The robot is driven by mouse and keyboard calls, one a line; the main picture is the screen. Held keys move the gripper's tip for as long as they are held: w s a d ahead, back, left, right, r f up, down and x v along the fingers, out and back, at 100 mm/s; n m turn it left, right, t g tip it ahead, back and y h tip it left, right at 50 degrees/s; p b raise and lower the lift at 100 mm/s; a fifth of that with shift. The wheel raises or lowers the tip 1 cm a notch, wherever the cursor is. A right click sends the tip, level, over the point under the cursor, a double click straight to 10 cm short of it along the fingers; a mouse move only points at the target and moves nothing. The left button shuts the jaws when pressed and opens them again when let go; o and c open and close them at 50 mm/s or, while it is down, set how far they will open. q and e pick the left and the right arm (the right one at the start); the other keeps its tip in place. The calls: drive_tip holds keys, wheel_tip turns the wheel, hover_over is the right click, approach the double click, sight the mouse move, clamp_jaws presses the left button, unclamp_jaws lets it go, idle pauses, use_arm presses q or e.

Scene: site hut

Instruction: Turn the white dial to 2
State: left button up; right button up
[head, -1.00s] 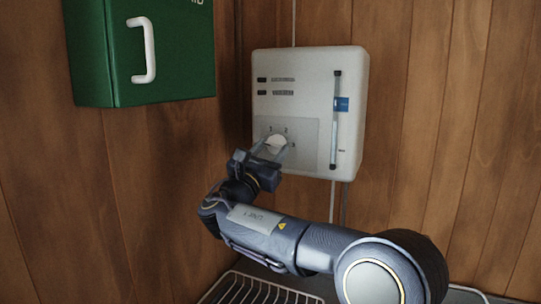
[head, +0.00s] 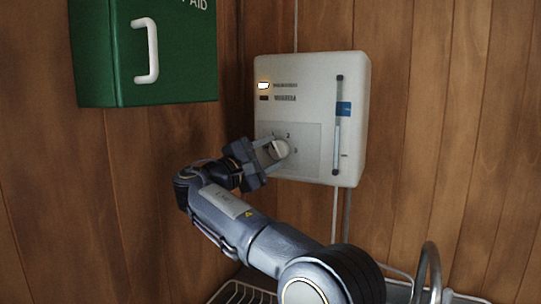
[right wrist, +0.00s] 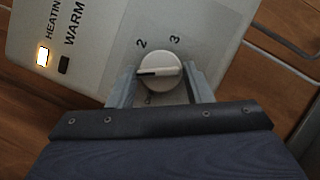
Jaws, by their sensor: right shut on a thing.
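The white dial (head: 282,149) is on the lower left of a white wall unit (head: 350,110). In the right wrist view the dial (right wrist: 165,66) has a dark pointer line directed to the picture's left, towards the left finger. The printed 2 is up and left of the dial, and the 3 is up and right; the pointer is not in line with either. My right gripper (head: 273,153) is shut on the dial, with one finger on each side of it. Any mark behind the left finger is hidden. My left gripper is not in view.
The unit's upper lamp (head: 264,86), labelled HEATING, is lit; the WARM lamp (right wrist: 64,65) is dark. A green first-aid box (head: 185,60) hangs at the upper left. A wire rack (head: 240,292) and a curved metal tap (head: 432,265) are below.

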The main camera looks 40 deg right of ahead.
drive_tip(key=m, duration=0.2)
drive_tip(key=m+y, duration=0.1)
drive_tip(key=m, duration=0.2)
drive_tip(key=shift+r+m+g+y+p, duration=0.3)
drive_tip(key=shift+g+y+p, duration=0.1)
drive_tip(key=m+y, duration=0.2)
drive_tip(key=m, duration=0.2)
drive_tip(key=shift+r+m, duration=0.15)
drive_tip(key=shift+m, duration=0.25)
drive_tip(key=shift+t, duration=0.3)
drive_tip(key=o, duration=1)
drive_tip(key=shift+c, duration=0.2)
drive_tip(key=v, duration=0.7)
drive_tip(key=shift+a, duration=0.4)
drive_tip(key=shift+s+r, duration=0.15)
